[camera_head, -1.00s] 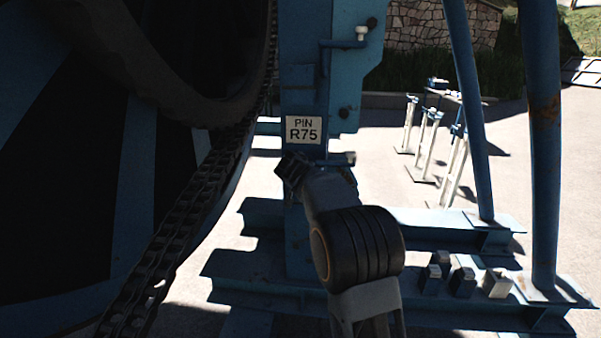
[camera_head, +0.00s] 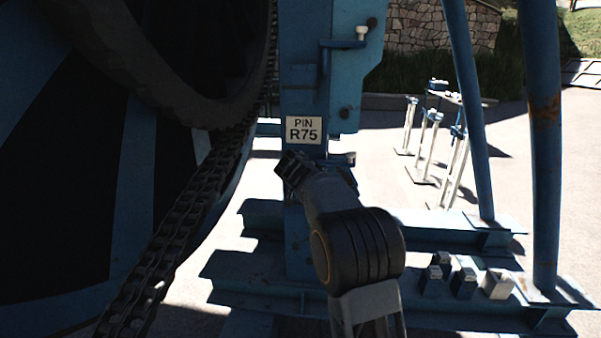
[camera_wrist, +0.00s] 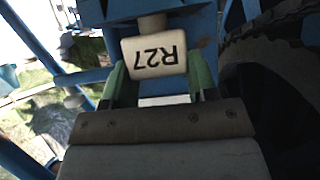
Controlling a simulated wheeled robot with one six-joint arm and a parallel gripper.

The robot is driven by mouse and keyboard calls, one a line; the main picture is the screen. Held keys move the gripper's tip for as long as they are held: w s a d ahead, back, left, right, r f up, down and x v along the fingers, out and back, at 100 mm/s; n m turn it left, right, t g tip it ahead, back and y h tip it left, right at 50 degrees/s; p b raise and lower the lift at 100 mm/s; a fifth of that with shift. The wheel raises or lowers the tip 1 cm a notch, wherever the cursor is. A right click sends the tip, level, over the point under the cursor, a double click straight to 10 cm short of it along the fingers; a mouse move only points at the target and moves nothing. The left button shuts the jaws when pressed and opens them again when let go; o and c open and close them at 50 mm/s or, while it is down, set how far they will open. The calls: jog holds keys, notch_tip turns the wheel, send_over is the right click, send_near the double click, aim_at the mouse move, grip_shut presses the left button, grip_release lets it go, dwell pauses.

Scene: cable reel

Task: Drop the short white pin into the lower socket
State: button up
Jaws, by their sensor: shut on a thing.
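In the wrist view, a white pin head (camera_wrist: 154,54) marked R27, seen upside down, sits between the green fingers of my gripper (camera_wrist: 155,78). My gripper is shut on it. A short pale shank (camera_wrist: 152,22) runs from the head towards a blue part; whether it is inside a socket cannot be told. In the head view, my wrist hides the gripper and pin. The lower bracket (camera_head: 346,158) on the blue post shows just beyond my wrist; its socket hole is not visible. The upper bracket (camera_head: 340,44) has a white pin (camera_head: 361,34) standing in it.
A sign (camera_head: 304,130) on the post reads PIN R75. The big dark reel with its chain (camera_head: 165,255) fills the left. Several small blocks (camera_head: 463,283) sit on the blue base at lower right. Blue slanted legs (camera_head: 545,130) stand right; pale ground lies between.

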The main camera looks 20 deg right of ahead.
jog(key=shift+f+b, duration=0.5)
jog(key=shift+b, duration=0.6)
dwell(0.3)
dwell(0.3)
jog(key=o, duration=1.4)
jog(key=shift+f, duration=0.15)
jog(key=shift+s, duration=0.1)
jog(key=b+v, duration=0.2)
jog(key=v, duration=1.2)
jog(key=shift+b, duration=0.3)
